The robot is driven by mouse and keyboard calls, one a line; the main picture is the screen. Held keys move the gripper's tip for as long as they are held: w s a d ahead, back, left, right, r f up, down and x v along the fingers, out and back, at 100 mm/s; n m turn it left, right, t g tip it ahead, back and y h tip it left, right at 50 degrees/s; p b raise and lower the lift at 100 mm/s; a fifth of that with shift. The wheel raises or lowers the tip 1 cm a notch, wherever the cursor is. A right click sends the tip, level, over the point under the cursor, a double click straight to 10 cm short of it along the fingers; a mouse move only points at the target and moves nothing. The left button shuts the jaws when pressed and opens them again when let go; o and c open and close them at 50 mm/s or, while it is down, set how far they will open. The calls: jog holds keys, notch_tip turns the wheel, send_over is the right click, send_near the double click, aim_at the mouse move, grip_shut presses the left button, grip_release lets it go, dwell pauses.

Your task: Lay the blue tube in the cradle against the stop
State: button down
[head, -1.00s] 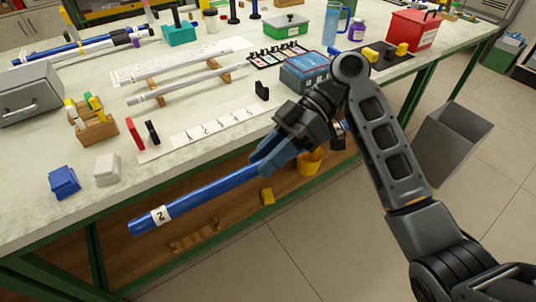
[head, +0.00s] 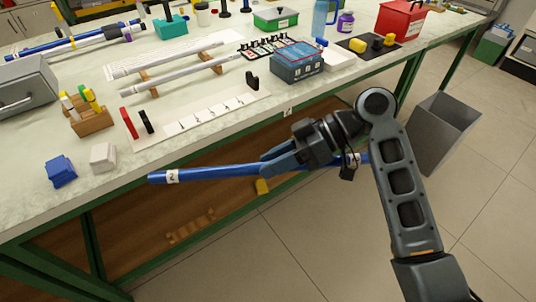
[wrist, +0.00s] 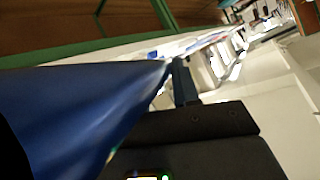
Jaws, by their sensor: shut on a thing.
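The blue tube (head: 220,172) is held in the air in front of the bench's front edge. It lies nearly level across the head view, with white bands near both ends, the left one marked 2. My gripper (head: 272,164) is shut on it around its middle. In the wrist view the blue tube (wrist: 75,105) fills the left side, close to the camera. The cradle is a white numbered board (head: 205,115) on the bench with black supports (head: 147,121) (head: 252,80). The red stop (head: 128,123) stands upright at its left end. The cradle is empty.
Two grey tubes (head: 185,73) lie on a wooden rack behind the cradle. A blue box (head: 298,67) stands right of it. A wooden block with pegs (head: 90,118), a blue block (head: 61,171) and a white block (head: 103,157) stand left. A grey bin (head: 443,130) is on the floor.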

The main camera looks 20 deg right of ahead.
jog(key=w+d+f+m+t+h, duration=0.2)
jog(key=d+f+m+t+h, duration=0.6)
jog(key=m, duration=0.8)
jog(key=shift+w+f+m+t+h, duration=0.25)
jog(key=shift+f+t+h, duration=1.05)
jog(key=shift+f+h, duration=1.1)
